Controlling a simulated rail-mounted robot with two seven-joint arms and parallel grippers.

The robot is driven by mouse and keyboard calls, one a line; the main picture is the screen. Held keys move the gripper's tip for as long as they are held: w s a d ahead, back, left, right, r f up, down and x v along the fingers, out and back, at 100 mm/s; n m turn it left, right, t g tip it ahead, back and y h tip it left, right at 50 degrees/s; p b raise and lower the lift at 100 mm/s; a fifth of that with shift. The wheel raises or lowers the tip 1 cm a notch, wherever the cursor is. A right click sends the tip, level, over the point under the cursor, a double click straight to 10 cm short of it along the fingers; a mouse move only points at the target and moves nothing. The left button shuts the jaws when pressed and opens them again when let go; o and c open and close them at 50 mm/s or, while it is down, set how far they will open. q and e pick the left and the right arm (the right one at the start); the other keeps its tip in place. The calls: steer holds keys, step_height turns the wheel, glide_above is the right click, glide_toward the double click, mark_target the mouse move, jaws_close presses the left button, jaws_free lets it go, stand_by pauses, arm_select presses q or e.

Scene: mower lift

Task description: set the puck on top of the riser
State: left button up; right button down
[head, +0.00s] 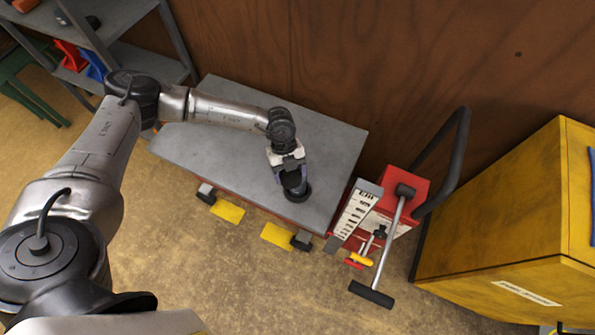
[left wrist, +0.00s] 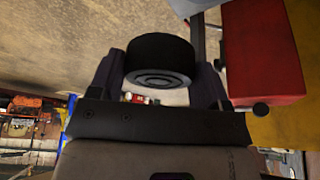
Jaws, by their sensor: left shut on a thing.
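A black round puck (left wrist: 160,58) sits between the two fingers of my left gripper (left wrist: 160,80) in the left wrist view. In the head view my left gripper (head: 294,178) points down over the grey lift platform (head: 225,130), near its right front part. The gripper is shut on the puck (head: 299,193). I cannot tell whether the puck touches the platform below it. I see no separate riser that I can name with certainty. My right gripper is not in view.
A red lift unit (head: 405,187) with a white scale plate, levers and a black handle stands right of the platform. A yellow cabinet (head: 500,230) stands at the right. A grey shelf (head: 130,60) is at the back left. Most of the platform is bare.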

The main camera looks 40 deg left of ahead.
mark_target(297, 170)
arm_select(q)
steer(key=w+f, duration=0.1)
steer(key=w, duration=0.2)
steer(key=w+a+f+b, duration=0.1)
steer(key=shift+w+f, duration=0.25)
steer(key=shift+f, duration=0.1)
steer(key=shift+f+b, duration=0.75)
steer(key=shift+f, duration=1.35)
steer(key=o, duration=1)
